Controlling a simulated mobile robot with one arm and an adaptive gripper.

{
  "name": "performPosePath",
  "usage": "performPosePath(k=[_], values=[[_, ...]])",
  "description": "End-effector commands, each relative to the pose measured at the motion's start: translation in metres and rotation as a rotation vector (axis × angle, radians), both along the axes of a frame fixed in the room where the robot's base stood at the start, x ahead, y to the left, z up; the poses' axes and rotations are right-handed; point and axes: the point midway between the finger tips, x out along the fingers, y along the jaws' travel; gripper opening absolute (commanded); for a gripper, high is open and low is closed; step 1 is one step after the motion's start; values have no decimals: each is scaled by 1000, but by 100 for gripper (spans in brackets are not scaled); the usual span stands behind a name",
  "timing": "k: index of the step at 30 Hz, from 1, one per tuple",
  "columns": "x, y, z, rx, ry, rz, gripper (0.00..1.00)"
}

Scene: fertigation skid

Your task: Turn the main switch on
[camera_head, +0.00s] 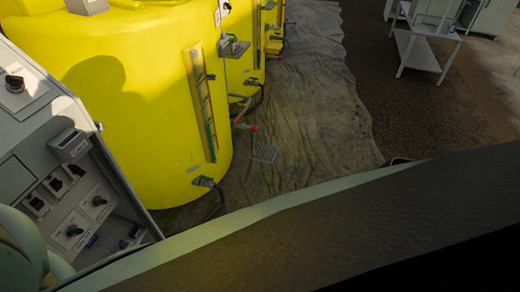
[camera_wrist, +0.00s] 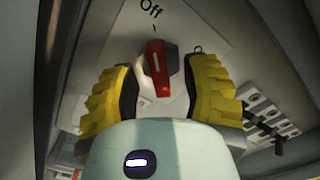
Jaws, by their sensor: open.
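The main switch (camera_wrist: 155,68) shows in the wrist view as a red handle with a pale stripe, on a light plate (camera_wrist: 195,25). The word "Off" is printed above it, and the handle stands nearly upright, its top towards that word. My gripper (camera_wrist: 161,82) is open, with one ribbed yellow finger on each side of the switch. There is a visible gap between each finger and the handle. I cannot tell how far the fingertips are from the plate. I cannot make out the red handle or the gripper in the head view.
In the head view a grey control cabinet (camera_head: 15,140) with several black knobs stands at the left. A large yellow tank (camera_head: 140,110) stands beside it. My arm crosses the bottom. In the wrist view a row of small devices (camera_wrist: 268,115) lies to the right of the gripper.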

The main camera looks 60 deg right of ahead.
Motion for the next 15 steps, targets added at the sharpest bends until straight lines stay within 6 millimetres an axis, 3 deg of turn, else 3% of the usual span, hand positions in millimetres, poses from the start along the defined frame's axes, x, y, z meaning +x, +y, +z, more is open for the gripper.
performPosePath(k=[11,12,15], values=[[5,2,0,0,2,1,45],[5,2,0,0,2,1,49],[5,2,0,0,2,1,38]])
